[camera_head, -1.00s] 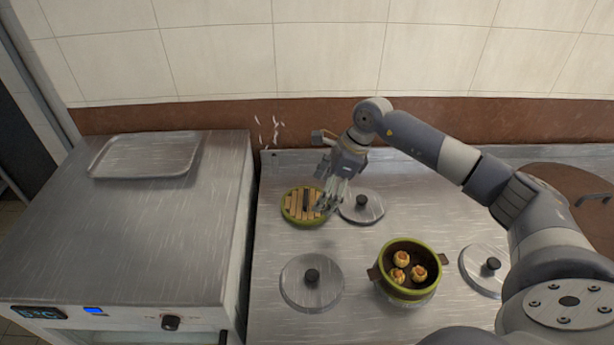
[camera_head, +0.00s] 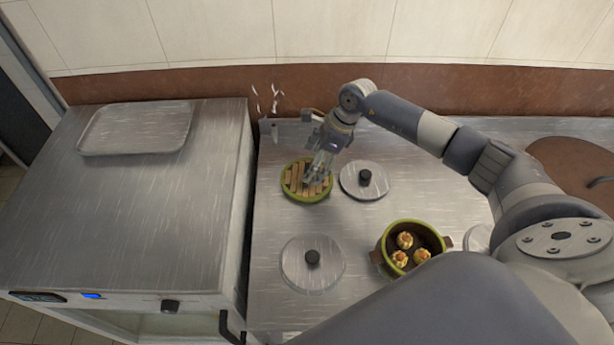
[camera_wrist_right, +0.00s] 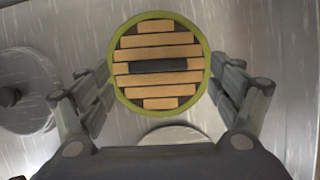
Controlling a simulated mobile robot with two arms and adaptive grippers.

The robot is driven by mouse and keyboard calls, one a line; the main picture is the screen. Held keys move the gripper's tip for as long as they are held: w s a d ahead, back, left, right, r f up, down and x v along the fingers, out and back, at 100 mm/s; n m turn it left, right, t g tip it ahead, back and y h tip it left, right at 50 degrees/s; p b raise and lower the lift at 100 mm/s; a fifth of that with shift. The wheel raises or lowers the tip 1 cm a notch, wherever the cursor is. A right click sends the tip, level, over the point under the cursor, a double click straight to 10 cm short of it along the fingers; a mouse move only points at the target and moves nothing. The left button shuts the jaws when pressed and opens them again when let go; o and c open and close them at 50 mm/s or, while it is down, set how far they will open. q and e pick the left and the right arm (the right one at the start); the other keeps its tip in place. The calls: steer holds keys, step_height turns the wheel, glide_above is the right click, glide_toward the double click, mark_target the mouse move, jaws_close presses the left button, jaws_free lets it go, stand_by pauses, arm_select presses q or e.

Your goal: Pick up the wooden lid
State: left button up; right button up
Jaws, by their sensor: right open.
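The wooden lid (camera_head: 296,181) is round, with light slats, a green rim and a dark bar handle. It lies on the metal counter at the back. In the right wrist view the lid (camera_wrist_right: 157,88) sits between the spread fingers, with its dark handle (camera_wrist_right: 158,66) crosswise in the middle. My right gripper (camera_head: 318,172) is above the lid's right part in the head view, open and empty; its fingers also show in the right wrist view (camera_wrist_right: 160,95). The fingers cover part of the lid in the head view. My left gripper is not in view.
Metal lids with black knobs lie right of the wooden lid (camera_head: 352,190) and in front of it (camera_head: 312,276). A green-rimmed pot (camera_head: 388,243) with several buns stands front right. A tray (camera_head: 135,130) rests on the left cabinet. The brown wall edge (camera_head: 450,105) is behind.

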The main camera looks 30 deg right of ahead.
mark_target(292, 185)
steer(key=shift+s+x, duration=0.2)
steer(key=shift+x, duration=0.95)
steer(key=shift+w+a+f, duration=0.15)
steer(key=shift+a+f, duration=0.1)
steer(key=shift+f, duration=0.15)
steer(key=shift+c, duration=0.2)
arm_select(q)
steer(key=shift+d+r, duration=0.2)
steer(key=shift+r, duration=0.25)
arm_select(e)
steer(key=c, duration=1.1)
